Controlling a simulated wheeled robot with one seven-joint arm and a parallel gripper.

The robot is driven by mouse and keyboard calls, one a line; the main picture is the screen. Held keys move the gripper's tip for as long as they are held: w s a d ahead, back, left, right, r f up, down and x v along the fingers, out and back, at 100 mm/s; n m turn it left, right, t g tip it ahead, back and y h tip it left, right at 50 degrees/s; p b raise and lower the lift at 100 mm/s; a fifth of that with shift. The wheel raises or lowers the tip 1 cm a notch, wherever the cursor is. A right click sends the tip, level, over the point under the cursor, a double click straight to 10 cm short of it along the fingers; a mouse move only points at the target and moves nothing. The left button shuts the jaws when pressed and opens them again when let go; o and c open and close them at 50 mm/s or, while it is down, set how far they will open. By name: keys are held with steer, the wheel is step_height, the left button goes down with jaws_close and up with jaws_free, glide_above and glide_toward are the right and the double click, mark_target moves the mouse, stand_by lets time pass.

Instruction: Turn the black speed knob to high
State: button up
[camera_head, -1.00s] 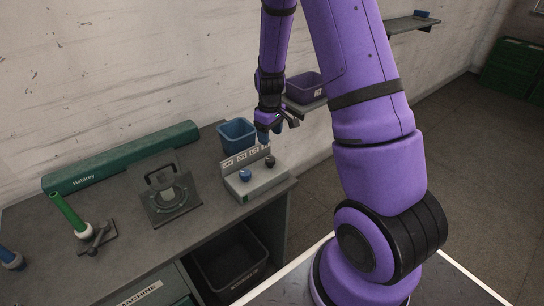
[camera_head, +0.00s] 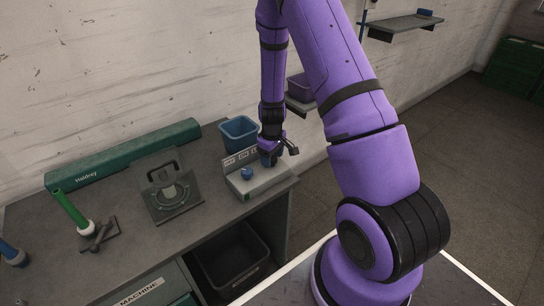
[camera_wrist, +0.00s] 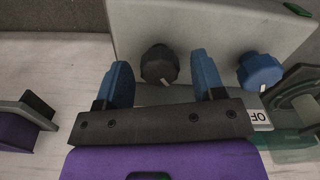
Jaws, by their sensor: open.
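The black knob (camera_wrist: 160,65) sits on the sloped face of a grey control box (camera_head: 262,182), and a pale mark shows near its lower edge in the wrist view. My gripper (camera_wrist: 163,80) is open, with one blue fingertip on each side of the black knob. I cannot tell whether either fingertip touches it. In the head view my gripper (camera_head: 272,156) is over the right part of the box and hides the black knob. A blue knob (camera_wrist: 260,71) is on the same box, outside my right fingertip in the wrist view; it also shows in the head view (camera_head: 246,173).
A blue bin (camera_head: 239,132) stands behind the box. A clamp-like fixture (camera_head: 170,188) and a green bar (camera_head: 125,153) are to the left on the bench. A black crate (camera_head: 238,262) sits below the bench.

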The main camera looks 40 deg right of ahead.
steer(key=shift+c, duration=0.4)
steer(key=c, duration=0.9)
steer(key=shift+o, duration=0.2)
steer(key=shift+m, duration=0.3)
steer(key=m, duration=1.3)
steer(key=shift+d, duration=0.1)
steer(key=shift+m, duration=0.3)
steer(key=o, duration=0.9)
